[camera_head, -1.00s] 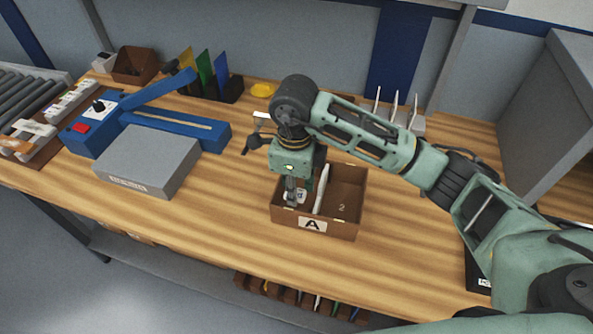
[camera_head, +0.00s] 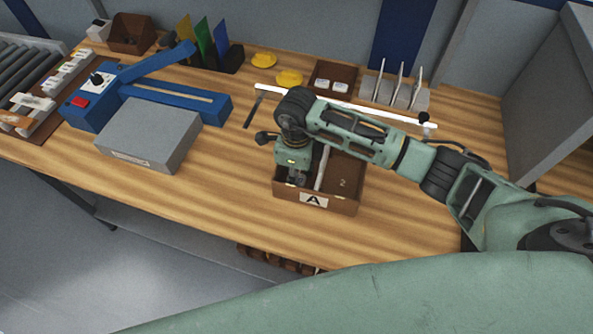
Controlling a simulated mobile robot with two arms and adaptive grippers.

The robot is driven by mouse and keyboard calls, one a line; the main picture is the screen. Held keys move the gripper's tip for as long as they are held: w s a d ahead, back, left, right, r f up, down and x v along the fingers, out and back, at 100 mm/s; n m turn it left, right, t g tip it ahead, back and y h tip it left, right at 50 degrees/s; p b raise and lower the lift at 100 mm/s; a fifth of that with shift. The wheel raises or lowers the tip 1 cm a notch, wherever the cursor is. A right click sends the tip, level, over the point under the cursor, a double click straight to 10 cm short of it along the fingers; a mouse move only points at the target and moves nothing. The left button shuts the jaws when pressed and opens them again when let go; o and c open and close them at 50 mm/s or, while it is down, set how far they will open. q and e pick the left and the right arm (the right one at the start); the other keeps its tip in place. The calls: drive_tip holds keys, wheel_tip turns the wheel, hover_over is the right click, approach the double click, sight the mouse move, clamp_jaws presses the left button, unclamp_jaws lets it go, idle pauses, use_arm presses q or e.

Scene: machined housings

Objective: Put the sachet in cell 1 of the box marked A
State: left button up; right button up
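The brown box marked A (camera_head: 340,203) stands on the wooden table, with a pale-topped divider (camera_head: 322,168) between two cells. The right cell (camera_head: 343,182) is marked 2 and looks empty. My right gripper (camera_head: 297,181) points down into the left cell. Its fingers are small and partly hidden by the wrist, so I cannot tell whether they are open or shut. The gripper and arm cover most of the left cell. I cannot make out a sachet in or under the gripper. My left gripper is not in view.
A blue sealer-like machine (camera_head: 180,122) and a grey block (camera_head: 148,140) stand to the left. Behind the box are a white bar (camera_head: 370,112), yellow objects (camera_head: 289,78), a brown tray (camera_head: 350,74) and a plate rack (camera_head: 405,98). Table in front is clear.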

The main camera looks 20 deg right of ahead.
drive_tip(key=shift+f, duration=0.35)
drive_tip(key=o, duration=0.9)
drive_tip(key=shift+r, duration=0.1)
drive_tip(key=shift+w+r, duration=0.1)
drive_tip(key=shift+r, duration=0.15)
wheel_tip(320, 180, up, 12)
drive_tip(key=b, duration=0.4)
drive_tip(key=shift+f, duration=0.1)
drive_tip(key=shift+f, duration=0.1)
